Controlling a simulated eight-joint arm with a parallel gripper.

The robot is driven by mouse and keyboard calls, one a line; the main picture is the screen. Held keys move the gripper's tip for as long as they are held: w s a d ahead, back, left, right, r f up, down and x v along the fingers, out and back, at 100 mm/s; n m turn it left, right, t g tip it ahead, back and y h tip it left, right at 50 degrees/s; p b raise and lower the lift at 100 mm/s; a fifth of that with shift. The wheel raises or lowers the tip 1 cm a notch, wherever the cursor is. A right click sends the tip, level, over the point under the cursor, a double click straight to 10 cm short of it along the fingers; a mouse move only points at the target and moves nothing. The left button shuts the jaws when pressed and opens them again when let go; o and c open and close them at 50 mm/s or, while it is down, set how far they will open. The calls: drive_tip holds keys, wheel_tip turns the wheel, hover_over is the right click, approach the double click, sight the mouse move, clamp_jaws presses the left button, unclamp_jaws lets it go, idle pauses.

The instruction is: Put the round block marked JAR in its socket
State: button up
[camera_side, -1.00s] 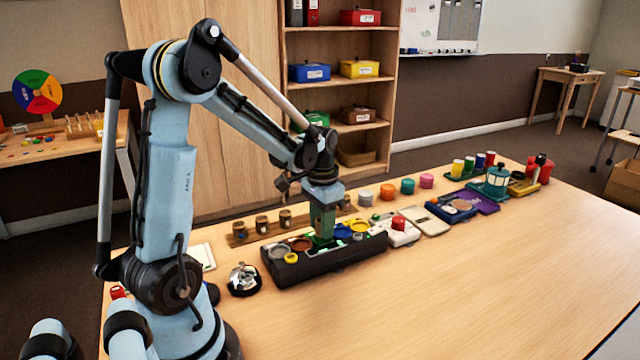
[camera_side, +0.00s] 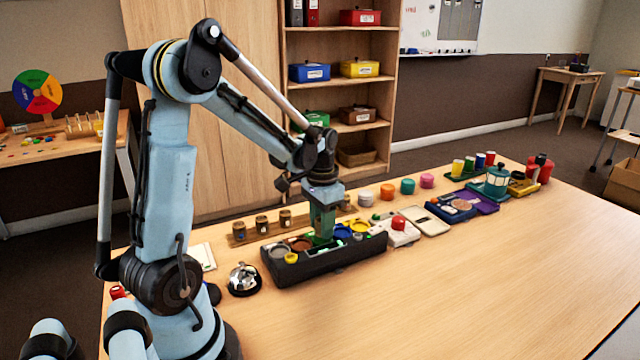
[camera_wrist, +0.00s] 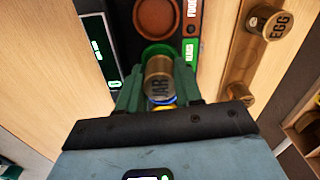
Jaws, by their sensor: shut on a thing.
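The round block marked JAR (camera_wrist: 159,88), with a brass-coloured top, sits between the two green fingers of my gripper (camera_wrist: 158,78) in the wrist view. My gripper is shut on it. A green round socket (camera_wrist: 158,50) shows just beyond the block, next to a green label (camera_wrist: 190,52). In the side view my gripper (camera_side: 322,236) is low over the black socket tray (camera_side: 325,266), between the brown socket (camera_side: 300,244) and the blue socket (camera_side: 341,231). The fingers hide the block there. I cannot tell whether the block's lower end is inside the green socket.
A wooden rack (camera_side: 247,237) behind the tray holds round blocks, one marked EGG (camera_wrist: 278,25). A bell (camera_side: 243,279) stands left of the tray. A white box with a red button (camera_side: 398,224) stands close on its right. The table front is clear.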

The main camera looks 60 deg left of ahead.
drive_tip(key=shift+f, duration=0.7)
drive_tip(key=shift+r, duration=0.3)
drive_tip(key=shift+r, duration=0.3)
drive_tip(key=shift+r, duration=0.2)
drive_tip(key=shift+f, duration=0.8)
idle(1.0)
drive_tip(key=o, duration=0.7)
drive_tip(key=shift+r, duration=5.5)
